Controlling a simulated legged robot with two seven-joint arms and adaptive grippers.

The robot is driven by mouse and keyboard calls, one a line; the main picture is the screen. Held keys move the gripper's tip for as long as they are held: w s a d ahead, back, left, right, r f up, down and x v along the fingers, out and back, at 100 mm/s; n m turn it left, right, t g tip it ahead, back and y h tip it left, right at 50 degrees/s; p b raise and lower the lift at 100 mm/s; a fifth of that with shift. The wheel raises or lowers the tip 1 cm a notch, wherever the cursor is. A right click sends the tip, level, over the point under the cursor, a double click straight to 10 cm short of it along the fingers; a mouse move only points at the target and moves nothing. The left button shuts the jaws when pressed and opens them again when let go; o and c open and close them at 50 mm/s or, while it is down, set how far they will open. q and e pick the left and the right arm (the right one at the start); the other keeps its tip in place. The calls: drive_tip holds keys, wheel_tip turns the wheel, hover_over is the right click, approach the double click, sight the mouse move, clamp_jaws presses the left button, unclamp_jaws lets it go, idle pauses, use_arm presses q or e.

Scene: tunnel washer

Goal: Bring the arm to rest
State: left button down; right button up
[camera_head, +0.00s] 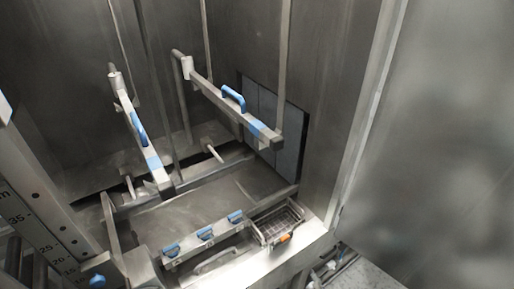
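Two metal arms with blue handles are inside the steel washer chamber; I cannot tell which one the task means. The left arm (133,122) slopes down toward the front and has a blue handle (140,128). The right arm (215,97) runs from the back wall down to the right, with a raised blue handle (233,97) and a blue band near its front end. Both stand raised above the chamber floor. Neither of my grippers is in view.
A scaled plate (40,225) is at the left. A large steel panel (440,130) fills the right. The floor tray (195,215) looks bare.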

drive_tip(key=s+d+f+n+g+h, duration=0.25)
drive_tip(key=s+f, duration=0.45)
drive_tip(key=f, duration=0.4)
drive_tip(key=s+d+f+n+g+h, duration=0.1)
drive_tip(key=s+d+f+n+g, duration=0.15)
drive_tip(key=s+f, duration=0.7)
drive_tip(key=s+a+f+n+g, duration=0.2)
drive_tip(key=s+f, duration=0.3)
drive_tip(key=s, duration=0.3)
drive_tip(key=s+a+f+n+g+h, duration=0.1)
drive_tip(key=s+a+f+n+g, duration=0.1)
drive_tip(key=s+f, duration=0.3)
drive_tip(key=s+a+f+n+g, duration=0.1)
drive_tip(key=s+f+g, duration=0.2)
drive_tip(key=s, duration=0.8)
wheel_tip(320, 180, down, 2)
drive_tip(key=shift+a+f+n, duration=0.1)
drive_tip(key=shift+a+n, duration=0.3)
